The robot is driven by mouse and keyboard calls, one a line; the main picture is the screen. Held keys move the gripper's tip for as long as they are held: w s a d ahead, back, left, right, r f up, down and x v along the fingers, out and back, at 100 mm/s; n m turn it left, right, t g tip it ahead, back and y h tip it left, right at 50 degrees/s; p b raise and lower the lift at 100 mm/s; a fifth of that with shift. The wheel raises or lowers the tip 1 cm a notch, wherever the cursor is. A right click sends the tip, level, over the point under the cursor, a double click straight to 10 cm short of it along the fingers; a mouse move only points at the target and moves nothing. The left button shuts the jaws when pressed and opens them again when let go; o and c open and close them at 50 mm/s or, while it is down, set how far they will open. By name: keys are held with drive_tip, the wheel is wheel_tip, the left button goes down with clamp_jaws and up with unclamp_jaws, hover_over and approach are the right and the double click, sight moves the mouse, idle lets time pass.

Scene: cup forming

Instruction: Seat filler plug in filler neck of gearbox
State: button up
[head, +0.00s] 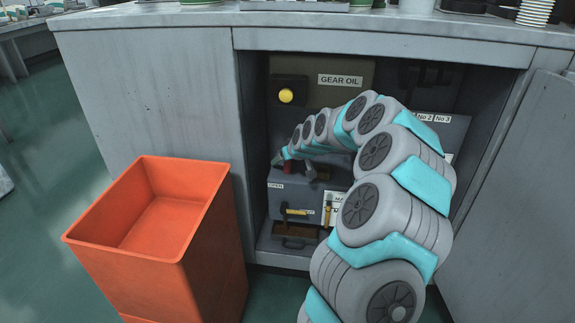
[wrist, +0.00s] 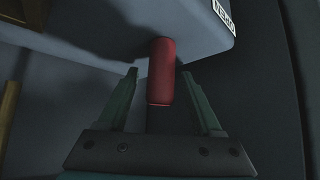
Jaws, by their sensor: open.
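A red cylinder, which looks like the filler plug (wrist: 161,72), stands between my gripper's two green fingers in the wrist view. My gripper (wrist: 159,76) is open, with a gap between each finger and the red cylinder. A dark shaft or neck runs on from the red cylinder's near end; whether the cylinder sits in it I cannot tell. In the head view a small red part (head: 287,167) shows beside my gripper (head: 280,159) inside the cabinet. The grey housing below, likely the gearbox (head: 290,192), is partly hidden by my arm.
The cabinet bay holds a gear oil tank (head: 340,96) with a yellow knob (head: 286,96), and yellow-handled levers (head: 296,211) below. A grey block (wrist: 190,18) with a label overhangs the red cylinder. An orange bin (head: 200,240) stands at the left; an open door (head: 510,190) is at the right.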

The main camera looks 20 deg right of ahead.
clamp_jaws()
idle(0.5)
